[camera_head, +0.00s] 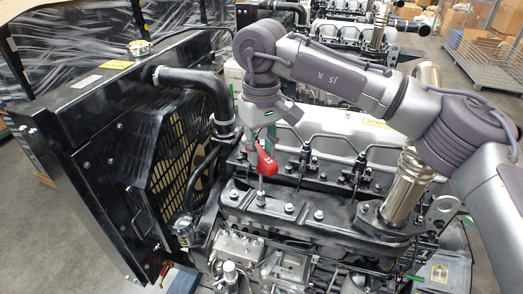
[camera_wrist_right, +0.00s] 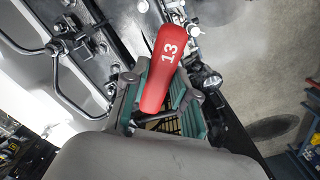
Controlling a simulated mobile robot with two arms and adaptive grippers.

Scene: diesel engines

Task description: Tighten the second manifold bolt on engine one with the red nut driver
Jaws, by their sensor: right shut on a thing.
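The red nut driver (camera_head: 265,161) is upright above the black manifold (camera_head: 335,228) of the nearest engine in the head view. Its shaft points down and its lower end appears to meet the manifold at the second bolt position from the left (camera_head: 262,195); exact seating is too small to tell. My right gripper (camera_head: 256,143) is shut on the driver. In the right wrist view, the red handle (camera_wrist_right: 168,62), marked 13, sits between the green-padded fingers of my right gripper (camera_wrist_right: 160,108). Neighbouring bolts (camera_head: 234,195) and (camera_head: 289,208) stand on either side. My left gripper is out of view.
A black radiator frame with a fan grille (camera_head: 170,150) stands left of the engine. A black hose (camera_head: 190,78) runs close to my right wrist. A metal exhaust pipe (camera_head: 405,190) rises on the right. More engines (camera_head: 345,32) stand behind.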

